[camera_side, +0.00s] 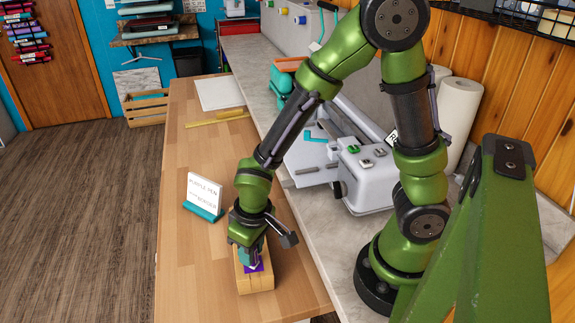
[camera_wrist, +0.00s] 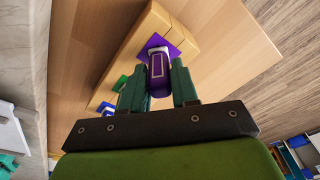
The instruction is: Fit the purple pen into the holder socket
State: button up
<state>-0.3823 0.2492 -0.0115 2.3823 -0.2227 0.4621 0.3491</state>
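The purple pen (camera_wrist: 159,76) stands between the two teal fingers of my gripper (camera_wrist: 157,70) in the wrist view, and both fingers appear to touch its sides. Its far end is over the purple square (camera_wrist: 177,38) on the wooden holder (camera_wrist: 152,20). I cannot tell how deep the pen sits, as its end is hidden. In the side view my gripper (camera_side: 250,257) points down at the wooden holder (camera_side: 257,284), low over its top. The fingers and wrist hide most of the pen there.
Green (camera_wrist: 122,83) and blue (camera_wrist: 106,107) marks show on the holder beside the purple one. A small sign card (camera_side: 204,192) in a teal stand is left of my arm. A yellow ruler (camera_side: 215,120) and white sheet (camera_side: 219,92) lie farther back.

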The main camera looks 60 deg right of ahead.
grip_shut()
jog(key=shift+r, duration=0.1)
jog(key=shift+r, duration=3.85)
